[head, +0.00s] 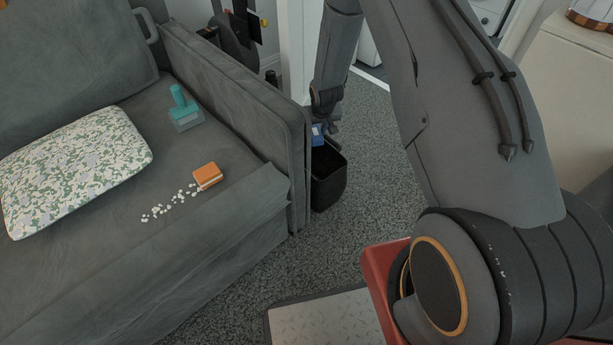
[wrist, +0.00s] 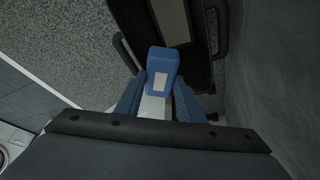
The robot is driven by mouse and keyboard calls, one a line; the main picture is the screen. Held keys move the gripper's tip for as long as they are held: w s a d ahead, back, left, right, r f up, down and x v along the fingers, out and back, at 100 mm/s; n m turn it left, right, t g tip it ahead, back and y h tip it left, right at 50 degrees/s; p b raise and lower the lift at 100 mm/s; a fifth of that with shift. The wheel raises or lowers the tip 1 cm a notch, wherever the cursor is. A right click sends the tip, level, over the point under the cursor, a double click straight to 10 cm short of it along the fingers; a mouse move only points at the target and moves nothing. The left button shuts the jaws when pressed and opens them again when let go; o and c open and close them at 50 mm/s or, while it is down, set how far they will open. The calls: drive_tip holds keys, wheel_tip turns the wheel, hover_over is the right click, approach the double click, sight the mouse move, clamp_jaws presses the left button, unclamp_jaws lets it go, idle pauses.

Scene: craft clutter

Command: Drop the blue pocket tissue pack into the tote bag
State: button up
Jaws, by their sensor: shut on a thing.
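In the wrist view the blue pack (wrist: 164,60) has a pale label and sits between my fingers. My gripper (wrist: 157,99) is shut on it; in the head view my gripper (head: 324,138) is partly hidden by its own arm. The black tote bag (head: 330,194) stands upright and open on the carpet beside the sofa. Its dark opening and side handles show behind the pack in the wrist view (wrist: 126,54).
The grey sofa arm (head: 245,95) stands close to the tote's left. On the seat lie a patterned cushion (head: 75,168), a teal object (head: 184,110), and an orange box (head: 207,175) with several spilled white bits. Grey carpet (head: 375,190) is clear right of the tote.

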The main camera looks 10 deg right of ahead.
drive_tip(key=shift+w+f, duration=0.3)
drive_tip(key=shift+f, duration=0.1)
wheel_tip(320, 180, down, 6)
drive_tip(key=b, duration=0.5)
drive_tip(key=shift+r, duration=0.15)
drive_tip(key=o, duration=1.1)
drive_tip(key=p+v, duration=0.2)
drive_tip(key=v, duration=0.6)
